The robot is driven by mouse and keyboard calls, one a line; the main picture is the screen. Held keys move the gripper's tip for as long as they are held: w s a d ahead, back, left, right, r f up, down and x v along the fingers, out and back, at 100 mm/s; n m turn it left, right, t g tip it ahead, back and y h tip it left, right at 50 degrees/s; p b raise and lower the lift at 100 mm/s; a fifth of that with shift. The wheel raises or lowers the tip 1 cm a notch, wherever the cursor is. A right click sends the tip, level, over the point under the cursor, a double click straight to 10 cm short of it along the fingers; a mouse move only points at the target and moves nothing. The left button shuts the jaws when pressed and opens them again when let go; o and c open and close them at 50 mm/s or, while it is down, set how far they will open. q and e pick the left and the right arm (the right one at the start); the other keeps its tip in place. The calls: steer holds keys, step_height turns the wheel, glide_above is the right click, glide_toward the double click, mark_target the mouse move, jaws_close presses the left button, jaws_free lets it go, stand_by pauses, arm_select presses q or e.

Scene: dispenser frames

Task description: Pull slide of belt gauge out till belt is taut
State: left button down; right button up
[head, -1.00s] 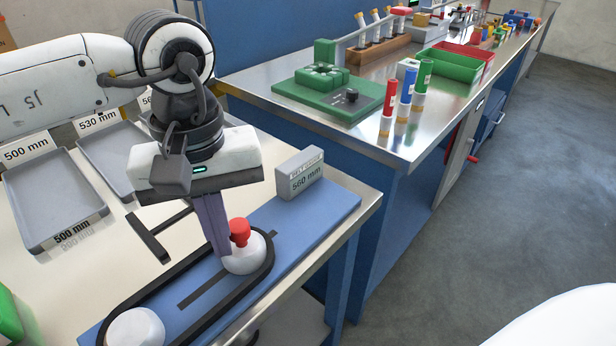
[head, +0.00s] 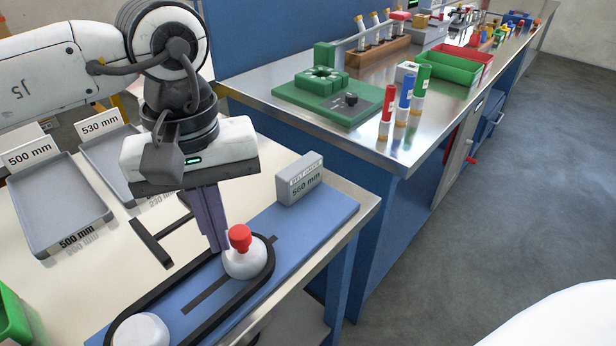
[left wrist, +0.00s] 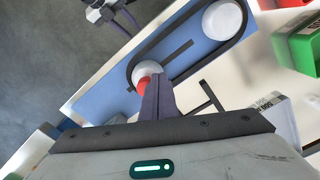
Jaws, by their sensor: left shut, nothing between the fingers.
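The belt gauge is a blue board (head: 320,212) on the near bench. A black belt (head: 178,285) loops around a fixed white pulley (head: 140,331) and a white slide pulley (head: 245,262) with a red knob (head: 240,238). The belt's sides look nearly straight; its tension is hard to judge. A dark slot (head: 205,294) runs between the pulleys. My left gripper (head: 218,248) is shut and empty, fingertips down beside the slide pulley, left of the knob. In the left wrist view its fingers partly cover the red knob (left wrist: 143,83). What looks like my right gripper (left wrist: 105,12) is small at the top.
A grey sign (head: 301,180) reading about 560 mm stands at the board's far end. A black bar piece (head: 150,243) lies left of the board. Grey trays (head: 62,225) marked 500 and 530 mm stand at left, a green bin (head: 12,318) at lower left.

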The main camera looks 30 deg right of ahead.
arm_select(q)
step_height(320, 180, up, 4)
steer(key=shift+r+p, duration=0.1)
steer(key=shift+p, duration=1.15)
